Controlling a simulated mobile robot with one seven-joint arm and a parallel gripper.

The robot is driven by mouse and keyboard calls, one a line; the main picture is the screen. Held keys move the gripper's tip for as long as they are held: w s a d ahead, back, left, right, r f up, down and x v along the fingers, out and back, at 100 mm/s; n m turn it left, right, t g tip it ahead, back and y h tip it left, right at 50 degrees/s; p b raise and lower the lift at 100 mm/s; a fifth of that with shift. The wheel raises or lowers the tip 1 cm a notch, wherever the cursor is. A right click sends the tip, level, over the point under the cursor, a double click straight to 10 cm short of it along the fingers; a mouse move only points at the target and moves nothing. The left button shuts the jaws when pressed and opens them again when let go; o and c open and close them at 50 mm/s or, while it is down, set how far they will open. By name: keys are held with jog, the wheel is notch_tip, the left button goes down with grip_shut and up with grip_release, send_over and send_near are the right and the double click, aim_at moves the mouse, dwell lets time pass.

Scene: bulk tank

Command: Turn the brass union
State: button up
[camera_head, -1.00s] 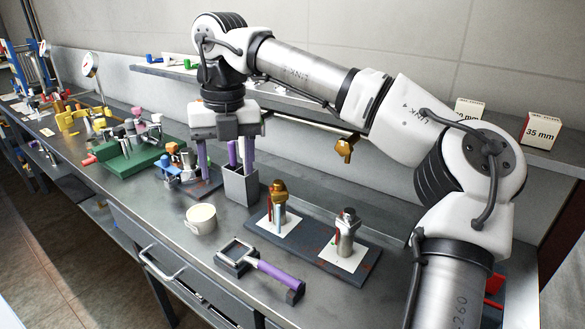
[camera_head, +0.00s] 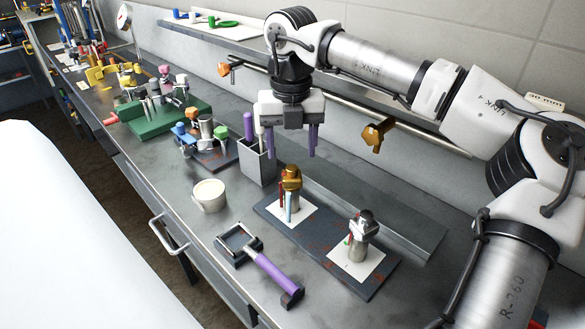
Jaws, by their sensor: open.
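The brass union (camera_head: 291,178) appears to be the gold-coloured fitting on an upright post, standing on a white square at the left of a dark plate (camera_head: 317,246). A red strip and a pale blue strip show along its post. A similar silver fitting (camera_head: 362,225) stands on the right white square of the same plate. My gripper (camera_head: 289,151) points down with its purple fingers apart and nothing between them. In the picture it is just above and seemingly behind the brass union; the exact depth is unclear. I see no contact with the union.
A grey holder (camera_head: 258,166) with upright tools stands left of the gripper. A cream cup (camera_head: 209,194) and a purple-handled tool (camera_head: 272,274) lie nearer the front edge. A brass valve (camera_head: 377,133) sits on the back rail. Cluttered fixtures fill the far left bench.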

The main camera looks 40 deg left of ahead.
aim_at(292, 167)
notch_tip(292, 167, down, 7)
jog(key=shift+r+p, duration=0.15)
jog(key=shift+p, duration=0.25)
jog(key=c, duration=1)
jog(key=n+b, duration=0.1)
jog(key=n, duration=0.2)
jog(key=shift+n+b, duration=0.3)
jog(key=shift+n, duration=0.1)
jog(key=shift+n+b, duration=0.3)
jog(key=shift+n, duration=1.9)
